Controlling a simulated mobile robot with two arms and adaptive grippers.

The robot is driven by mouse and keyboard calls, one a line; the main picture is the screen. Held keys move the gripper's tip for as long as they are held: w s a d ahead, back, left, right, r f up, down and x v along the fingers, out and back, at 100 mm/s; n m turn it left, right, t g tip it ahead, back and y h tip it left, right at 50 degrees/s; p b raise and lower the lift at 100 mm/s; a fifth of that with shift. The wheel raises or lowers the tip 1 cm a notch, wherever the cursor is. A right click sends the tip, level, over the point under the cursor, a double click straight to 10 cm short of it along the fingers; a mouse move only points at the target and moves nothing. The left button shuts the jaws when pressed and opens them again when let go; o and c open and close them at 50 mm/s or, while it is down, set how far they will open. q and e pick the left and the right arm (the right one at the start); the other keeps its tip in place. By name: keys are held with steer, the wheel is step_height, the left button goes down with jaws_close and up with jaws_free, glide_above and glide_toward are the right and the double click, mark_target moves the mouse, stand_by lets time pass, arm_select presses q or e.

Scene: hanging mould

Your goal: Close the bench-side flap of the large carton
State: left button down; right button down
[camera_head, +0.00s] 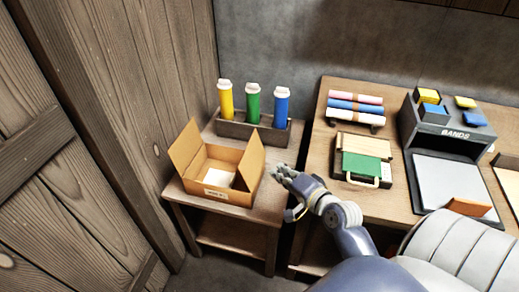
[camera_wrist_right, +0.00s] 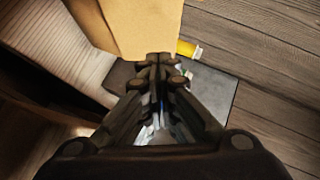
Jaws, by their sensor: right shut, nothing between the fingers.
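The large carton (camera_head: 192,187) sits on a small wooden side table, open at the top, with something pale inside. Its bench-side flap (camera_head: 252,162) stands raised on the right side. The opposite flap (camera_head: 186,146) stands raised on the left. My right gripper (camera_head: 278,172) is shut and empty just right of the bench-side flap, on its outer side. In the right wrist view, the shut fingertips (camera_wrist_right: 160,64) are close to a tan cardboard panel (camera_wrist_right: 140,25); I cannot tell whether they touch it. My left gripper is not in view.
The bench (camera_head: 325,160) at right holds rolls, a green-topped box (camera_head: 362,164) and a bands dispenser (camera_head: 450,133). A narrow gap separates the bench and side table. A wooden wall rises at left.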

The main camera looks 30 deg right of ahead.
steer(key=d+r+m+t+h, duration=0.1)
steer(key=d+r+m, duration=0.1)
steer(key=d, duration=0.1)
glide_toward(252, 142)
steer(key=d, duration=0.3)
steer(key=shift+w+a+f+p, duration=0.15)
steer(key=shift+w+a, duration=0.3)
steer(key=shift+w, duration=0.25)
steer(key=shift+w+a+f+p, duration=0.15)
steer(key=shift+w+a, duration=0.25)
steer(key=shift+w, duration=0.3)
steer(key=shift+w+a+f+p, duration=0.15)
steer(key=shift+w+a, duration=0.3)
steer(key=shift+w, duration=0.25)
